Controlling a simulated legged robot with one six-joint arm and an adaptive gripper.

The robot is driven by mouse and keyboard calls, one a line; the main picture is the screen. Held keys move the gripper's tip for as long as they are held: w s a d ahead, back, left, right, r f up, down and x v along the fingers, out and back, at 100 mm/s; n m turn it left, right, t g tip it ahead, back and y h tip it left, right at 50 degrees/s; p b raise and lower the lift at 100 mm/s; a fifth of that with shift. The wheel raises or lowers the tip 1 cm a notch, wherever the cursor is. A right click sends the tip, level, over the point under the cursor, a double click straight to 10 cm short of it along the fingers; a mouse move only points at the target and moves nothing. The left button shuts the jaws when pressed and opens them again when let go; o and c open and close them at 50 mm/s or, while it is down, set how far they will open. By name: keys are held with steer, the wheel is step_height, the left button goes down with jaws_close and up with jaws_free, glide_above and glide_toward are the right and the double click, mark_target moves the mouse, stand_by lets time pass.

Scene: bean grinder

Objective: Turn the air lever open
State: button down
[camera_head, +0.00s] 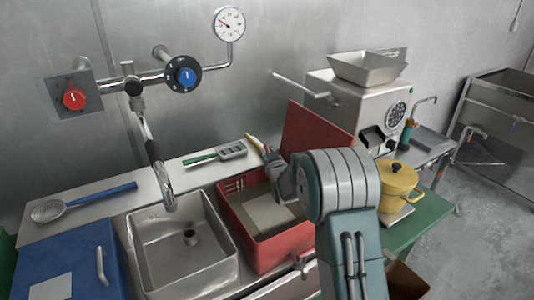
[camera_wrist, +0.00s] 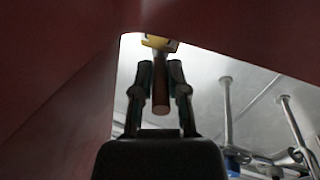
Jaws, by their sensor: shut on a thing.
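The grey grinder-like machine (camera_head: 350,108) stands at the back right with a hopper on top. A thin silver rod (camera_head: 292,86) sticks out from its left side, apart from my gripper. I cannot tell whether this rod is the air lever. My gripper (camera_head: 268,158) is low over the red box, left of my arm. In the wrist view my gripper (camera_wrist: 160,92) is shut on a reddish-brown cylinder (camera_wrist: 160,97), with a yellow part (camera_wrist: 158,42) at its far end. A yellowish stick (camera_head: 255,143) shows just beyond my gripper in the head view.
The red box (camera_head: 238,215) has its lid (camera_head: 316,140) raised close to my arm. A steel sink (camera_head: 135,245) is to its left. A yellow pot (camera_head: 398,180) stands right of my arm. Red (camera_head: 74,98) and blue (camera_head: 187,77) knobs and a gauge (camera_head: 229,23) are on the wall.

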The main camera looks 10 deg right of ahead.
steer(key=shift+n+y, duration=0.3)
steer(key=shift+y, duration=0.2)
steer(key=c, duration=0.6)
jaws_free()
steer(key=shift+w, duration=0.1)
steer(key=shift+c, duration=0.2)
steer(key=shift+h, duration=0.5)
